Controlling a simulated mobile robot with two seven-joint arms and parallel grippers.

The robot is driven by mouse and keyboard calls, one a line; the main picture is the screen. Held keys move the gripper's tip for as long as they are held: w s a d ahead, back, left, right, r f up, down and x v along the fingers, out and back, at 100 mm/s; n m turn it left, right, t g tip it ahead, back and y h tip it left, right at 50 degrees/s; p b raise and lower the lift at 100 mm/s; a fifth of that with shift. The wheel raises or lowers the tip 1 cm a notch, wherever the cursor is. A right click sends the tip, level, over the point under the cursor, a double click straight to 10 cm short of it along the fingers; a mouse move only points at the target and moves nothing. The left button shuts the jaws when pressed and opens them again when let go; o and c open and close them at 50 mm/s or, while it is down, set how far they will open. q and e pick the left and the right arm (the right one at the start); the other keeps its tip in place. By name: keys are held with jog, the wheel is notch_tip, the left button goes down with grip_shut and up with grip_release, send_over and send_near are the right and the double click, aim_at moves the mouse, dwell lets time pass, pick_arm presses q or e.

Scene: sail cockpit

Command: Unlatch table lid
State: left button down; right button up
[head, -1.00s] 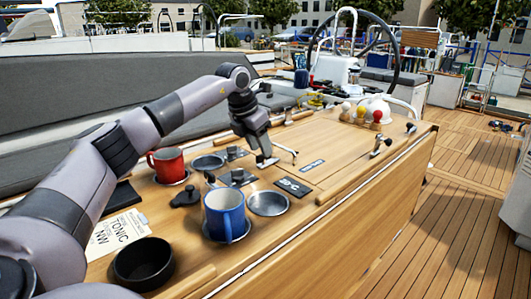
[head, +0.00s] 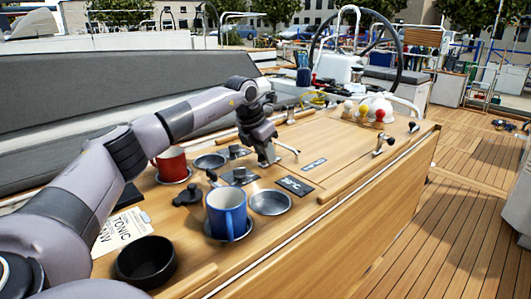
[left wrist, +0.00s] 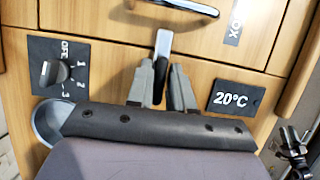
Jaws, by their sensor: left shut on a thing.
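The table lid (head: 340,145) is a wooden panel set in the cockpit table. A pale metal latch lever (left wrist: 163,42) stands at its near edge in the left wrist view, between the dial panel and the 20°C plate. My left gripper (head: 268,163) comes down over this spot in the head view. In the left wrist view its two grey fingers (left wrist: 161,88) are closed around the lower part of the lever, which they partly hide. A curved metal handle (left wrist: 185,6) lies just beyond the lever; it also shows in the head view (head: 289,148). My right gripper is not in view.
A blue mug (head: 226,211), a red mug (head: 171,163) and a black bowl (head: 146,261) stand near my left arm. Red, yellow and pale knobs (head: 362,112) stand at the far end. A metal fitting (head: 383,144) sits by the right edge. The lid's middle is clear.

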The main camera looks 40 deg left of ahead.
pick_arm(q)
jog(key=n+y+p, duration=0.1)
jog(key=n+p, duration=0.1)
jog(key=n, duration=0.1)
jog(key=shift+r+n+y, duration=0.15)
jog(key=shift+n+y, duration=0.15)
jog(key=n+y+p, duration=0.1)
jog(key=n, duration=0.2)
jog(key=shift+n+g, duration=0.3)
jog(key=n+y, duration=0.1)
jog(key=n, duration=0.1)
jog(key=n+g+p, duration=0.1)
jog(key=n, duration=0.2)
jog(key=shift+n+g+y+p, duration=0.3)
jog(key=shift+y, duration=0.1)
jog(key=n+g, duration=0.1)
jog(key=n, duration=0.1)
jog(key=n+g+p, duration=0.1)
jog(key=n, duration=0.1)
jog(key=shift+n+y, duration=0.3)
jog(key=shift+n, duration=0.1)
jog(key=c, duration=1.1)
grip_release()
